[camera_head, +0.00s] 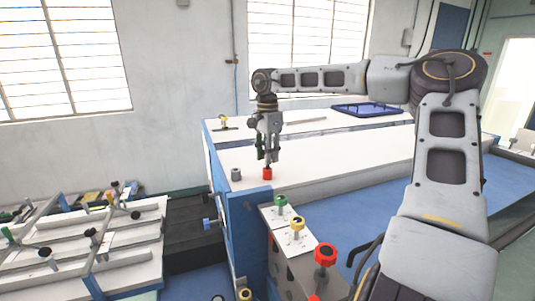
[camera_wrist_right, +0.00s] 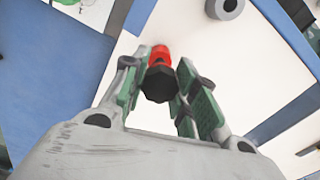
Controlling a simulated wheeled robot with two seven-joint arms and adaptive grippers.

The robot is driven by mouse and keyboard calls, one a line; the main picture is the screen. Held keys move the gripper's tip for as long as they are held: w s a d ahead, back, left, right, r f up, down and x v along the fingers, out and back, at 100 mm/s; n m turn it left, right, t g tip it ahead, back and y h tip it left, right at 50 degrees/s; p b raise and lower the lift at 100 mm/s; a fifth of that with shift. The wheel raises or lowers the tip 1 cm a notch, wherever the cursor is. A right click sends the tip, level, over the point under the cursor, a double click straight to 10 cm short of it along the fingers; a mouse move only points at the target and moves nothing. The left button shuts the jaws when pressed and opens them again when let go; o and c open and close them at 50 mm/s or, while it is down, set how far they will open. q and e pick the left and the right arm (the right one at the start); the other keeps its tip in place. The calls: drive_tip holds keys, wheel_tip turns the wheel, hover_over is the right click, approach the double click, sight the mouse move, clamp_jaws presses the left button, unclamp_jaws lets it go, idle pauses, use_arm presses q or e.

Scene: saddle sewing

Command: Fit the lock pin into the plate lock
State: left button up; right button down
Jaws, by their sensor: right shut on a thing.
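My right gripper (camera_head: 267,148) points down over the white table top. It is shut on a pin with a black head (camera_wrist_right: 159,84) and a red lower part (camera_head: 267,174); the red part also shows beyond the black head in the right wrist view (camera_wrist_right: 160,54). The red end is at or just above the white surface; I cannot tell if it touches. A grey ring with a dark hole (camera_head: 236,175) stands to its left near the table's edge, apart from the pin, and shows at the top of the wrist view (camera_wrist_right: 225,8). I cannot tell whether this ring is the plate lock. My left gripper is out of view.
Green (camera_head: 281,201), yellow (camera_head: 297,223) and red (camera_head: 325,255) knobs stand on plates at the table's near corner. A blue tray (camera_head: 365,110) lies at the back. A rack with bars and clamps (camera_head: 90,245) is at the left. The white top right of the gripper is clear.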

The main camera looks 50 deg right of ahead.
drive_tip(key=shift+f+b, duration=0.4)
drive_tip(key=shift+f, duration=0.6)
idle(0.5)
drive_tip(key=c, duration=1)
unclamp_jaws()
drive_tip(key=shift+c, duration=0.2)
drive_tip(key=shift+r, duration=0.2)
drive_tip(key=shift+r, duration=5.85)
drive_tip(key=shift+f, duration=0.1)
